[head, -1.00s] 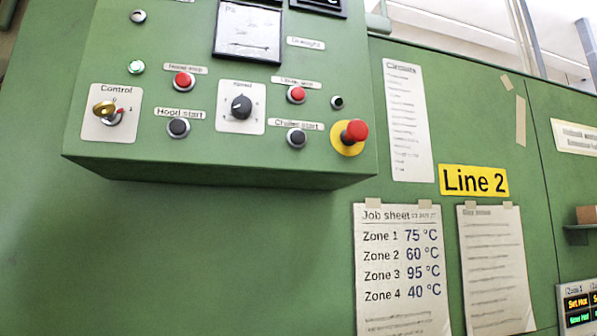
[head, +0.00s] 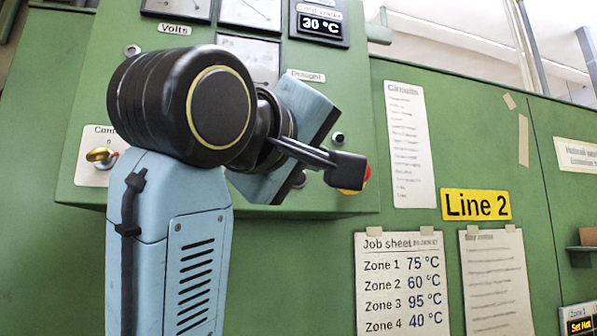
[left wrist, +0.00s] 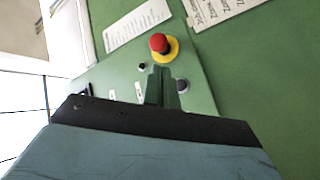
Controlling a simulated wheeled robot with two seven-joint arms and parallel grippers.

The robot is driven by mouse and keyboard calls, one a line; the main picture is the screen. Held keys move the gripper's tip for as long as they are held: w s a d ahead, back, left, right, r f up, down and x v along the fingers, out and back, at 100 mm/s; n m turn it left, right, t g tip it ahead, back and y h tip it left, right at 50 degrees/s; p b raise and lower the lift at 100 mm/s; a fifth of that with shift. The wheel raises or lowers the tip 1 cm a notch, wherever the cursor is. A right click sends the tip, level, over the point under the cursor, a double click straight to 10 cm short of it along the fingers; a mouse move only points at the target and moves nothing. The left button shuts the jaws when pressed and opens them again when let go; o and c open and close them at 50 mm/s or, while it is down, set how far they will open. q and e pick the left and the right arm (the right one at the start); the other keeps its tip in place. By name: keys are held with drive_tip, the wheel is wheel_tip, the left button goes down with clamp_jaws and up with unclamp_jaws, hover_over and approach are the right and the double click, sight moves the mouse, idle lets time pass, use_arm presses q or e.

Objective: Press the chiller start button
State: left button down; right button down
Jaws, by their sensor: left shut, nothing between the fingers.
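The chiller start button is a round dark button (left wrist: 182,86) on the green panel, seen in the left wrist view just right of my fingers. In the head view my left arm covers most of it and its label. My left gripper (left wrist: 162,72) is shut and empty, its fingertips close to the panel beside the button. I cannot tell whether they touch the panel. My right gripper is in neither view.
The red emergency stop (left wrist: 159,43) on its yellow disc sits close beyond my fingertips. A small black button (left wrist: 142,66) is to their left. The Control key switch (head: 102,155) is left of my arm. Job sheet (head: 402,280) and Line 2 sign (head: 475,205) are on the wall.

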use_arm(q)
drive_tip(key=shift+s+r, duration=0.15)
drive_tip(key=w+a+p, duration=0.1)
drive_tip(key=w+a, duration=0.1)
drive_tip(key=w, duration=0.6)
drive_tip(key=shift+w+a+p, duration=0.25)
drive_tip(key=shift+a+p, duration=0.15)
drive_tip(key=shift+w, duration=0.1)
idle(2.0)
drive_tip(key=shift+w+a, duration=0.1)
drive_tip(key=shift+w, duration=0.2)
